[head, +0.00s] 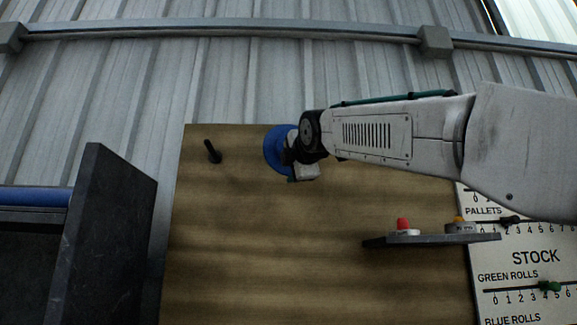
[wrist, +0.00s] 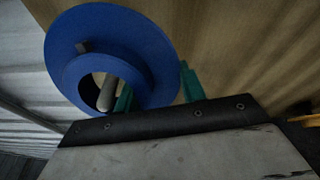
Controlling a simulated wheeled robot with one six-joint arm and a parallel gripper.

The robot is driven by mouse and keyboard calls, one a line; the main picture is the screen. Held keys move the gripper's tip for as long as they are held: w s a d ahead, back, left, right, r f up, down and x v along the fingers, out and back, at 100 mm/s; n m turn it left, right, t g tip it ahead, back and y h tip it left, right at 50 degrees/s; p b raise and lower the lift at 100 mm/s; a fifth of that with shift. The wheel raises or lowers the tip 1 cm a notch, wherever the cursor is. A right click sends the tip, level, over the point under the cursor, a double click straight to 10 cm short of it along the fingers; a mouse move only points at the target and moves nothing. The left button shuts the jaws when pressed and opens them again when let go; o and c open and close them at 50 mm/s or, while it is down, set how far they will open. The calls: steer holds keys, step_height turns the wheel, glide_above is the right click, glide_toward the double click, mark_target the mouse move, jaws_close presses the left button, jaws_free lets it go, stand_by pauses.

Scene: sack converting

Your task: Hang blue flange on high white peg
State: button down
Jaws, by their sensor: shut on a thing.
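The blue flange (head: 274,148) is in front of the upper part of the wooden board, partly hidden by my wrist. In the wrist view the flange (wrist: 158,42) is a wide disc with a raised hub and a central hole. My gripper (wrist: 156,88) has green fingers, one in the hole and one outside the rim, shut on the flange's ring. A pale rod, seemingly the white peg (wrist: 107,94), shows through the hole. I cannot tell whether it passes through or stands behind. In the head view the white peg is hidden behind the flange and arm.
A dark peg (head: 213,152) sticks out of the wooden board (head: 300,270) at upper left. A small dark shelf (head: 400,242) at lower right bears a red-topped and a yellow-topped item. A dark panel (head: 105,235) stands at left. A stock sign (head: 530,260) is at right.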

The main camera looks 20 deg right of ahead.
steer(key=shift+w+d+f, duration=0.1)
steer(key=shift+w+d, duration=0.1)
steer(key=shift+w, duration=0.35)
steer(key=shift+w+d+f, duration=0.15)
steer(key=shift+w, duration=0.4)
steer(key=shift+w+d+f, duration=0.1)
steer(key=shift+w+d, duration=0.1)
steer(key=shift+w, duration=0.35)
steer(key=c, duration=0.8)
jaws_free()
steer(key=shift+o, duration=0.3)
steer(key=shift+w+f, duration=0.1)
steer(key=shift+f, duration=0.15)
steer(key=s, duration=0.8)
steer(key=shift+a+r, duration=0.15)
steer(key=shift+a, duration=0.05)
